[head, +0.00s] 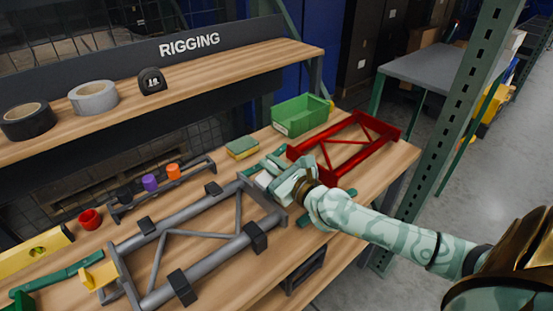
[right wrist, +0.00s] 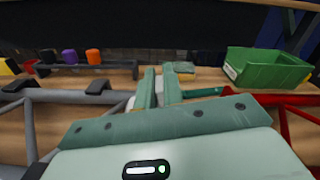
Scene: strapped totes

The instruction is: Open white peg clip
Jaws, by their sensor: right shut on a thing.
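My right gripper (head: 262,168) is over the bench at the right end of the grey tube frame (head: 190,222). A small white piece (head: 263,181), apparently the white peg clip, shows right at its fingers, mostly hidden by the hand. In the right wrist view the two green fingers (right wrist: 159,85) point away from me with a narrow gap, and a bit of white (right wrist: 129,103) shows just left of them. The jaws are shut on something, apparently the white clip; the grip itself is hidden. My left gripper is not in view.
A red frame (head: 371,160) lies right of the hand, with a green bin (head: 300,114) behind. A yellow clip (head: 99,276) is at the grey frame's left end. Purple (head: 150,183) and orange (head: 173,171) pieces stand behind. A shelf with tape rolls (head: 93,97) overhangs the back.

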